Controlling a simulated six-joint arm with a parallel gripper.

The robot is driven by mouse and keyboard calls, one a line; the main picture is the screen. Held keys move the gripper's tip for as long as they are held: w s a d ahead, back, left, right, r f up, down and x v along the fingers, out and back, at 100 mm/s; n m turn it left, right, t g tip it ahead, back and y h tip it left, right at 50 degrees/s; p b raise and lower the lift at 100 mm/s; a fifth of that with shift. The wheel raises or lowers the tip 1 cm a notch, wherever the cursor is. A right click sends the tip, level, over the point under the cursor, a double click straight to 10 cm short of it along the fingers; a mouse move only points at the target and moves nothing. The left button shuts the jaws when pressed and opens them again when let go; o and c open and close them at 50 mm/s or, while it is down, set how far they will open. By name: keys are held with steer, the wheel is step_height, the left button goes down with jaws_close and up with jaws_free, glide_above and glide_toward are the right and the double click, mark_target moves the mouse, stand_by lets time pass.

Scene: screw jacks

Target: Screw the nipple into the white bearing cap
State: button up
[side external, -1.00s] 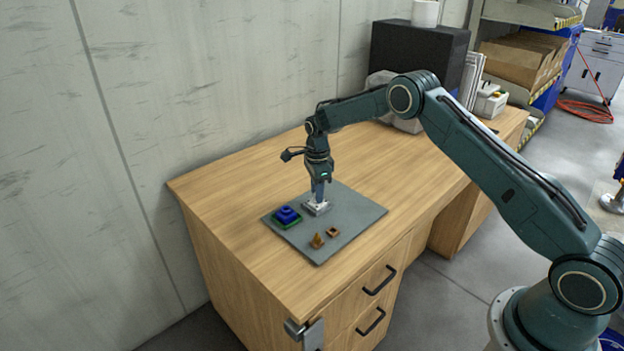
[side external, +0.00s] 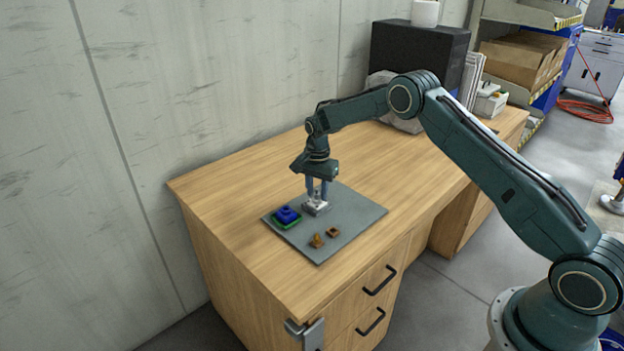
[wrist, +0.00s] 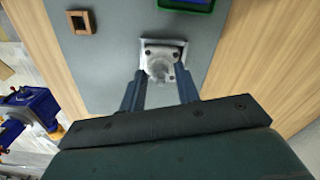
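The white bearing cap (side external: 313,210) sits on the grey mat, below my gripper (side external: 317,190). In the wrist view the cap (wrist: 149,47) is a pale square plate with dark corner holes. A light grey rounded piece, apparently the nipple (wrist: 159,68), stands at its middle; I cannot tell how deep it sits. My gripper (wrist: 159,92) has its two blue-grey fingers apart, one on each side of this piece, with visible gaps. It is open.
The grey mat (side external: 355,215) lies on the wooden desk. An orange-brown part (side external: 317,241) and a small brown square part (side external: 333,232) lie in front. A black box (side external: 420,55) stands at the back.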

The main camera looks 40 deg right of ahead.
steer(key=n, duration=0.4)
steer(key=shift+n, duration=2.3)
jaws_close()
